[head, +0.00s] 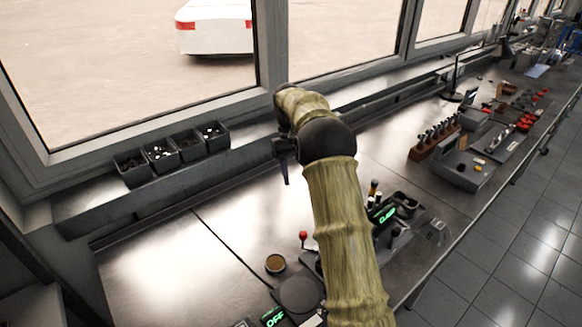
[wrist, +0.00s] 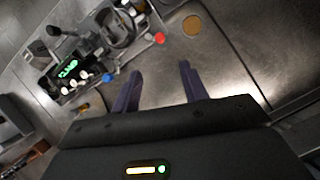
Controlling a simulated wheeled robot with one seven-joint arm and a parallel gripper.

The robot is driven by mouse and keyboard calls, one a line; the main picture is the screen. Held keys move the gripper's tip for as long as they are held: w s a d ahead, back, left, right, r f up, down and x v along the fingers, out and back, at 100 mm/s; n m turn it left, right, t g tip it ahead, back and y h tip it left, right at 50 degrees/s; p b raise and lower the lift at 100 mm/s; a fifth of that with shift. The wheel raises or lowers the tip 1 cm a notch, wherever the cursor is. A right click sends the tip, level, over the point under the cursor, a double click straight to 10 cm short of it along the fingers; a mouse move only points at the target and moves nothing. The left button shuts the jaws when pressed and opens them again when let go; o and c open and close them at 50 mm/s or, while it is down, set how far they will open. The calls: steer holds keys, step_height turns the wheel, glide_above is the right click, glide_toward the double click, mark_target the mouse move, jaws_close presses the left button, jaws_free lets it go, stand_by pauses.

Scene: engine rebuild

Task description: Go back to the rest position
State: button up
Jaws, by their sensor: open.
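My gripper (wrist: 158,82) shows in the wrist view with its two dark purple fingers apart and nothing between them. In the head view my gripper (head: 284,172) hangs above the metal bench, pointing down, partly hidden by my own arm. The fingers are clear of the bench top and touch nothing that I can see. My arm, in a yellow-green sleeve, reaches up from the bottom of the head view towards the window side.
The metal workbench (head: 165,270) runs along the windows. Small dark bins (head: 160,153) stand on the ledge. A device with a green display (head: 385,214), a round tin (head: 275,264) and a red-knobbed lever (head: 303,236) are near my arm. A wooden rack (head: 434,140) stands farther right. The left bench is clear.

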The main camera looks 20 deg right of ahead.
steer(key=s+a+f+t, duration=0.1)
steer(key=s+a+t, duration=0.2)
steer(key=s, duration=1)
steer(key=s+a+f+t, duration=0.2)
steer(key=s+a+t, duration=0.1)
steer(key=s, duration=1)
steer(key=shift+s+t, duration=0.15)
steer(key=shift+t, duration=0.45)
steer(key=shift+f, duration=0.1)
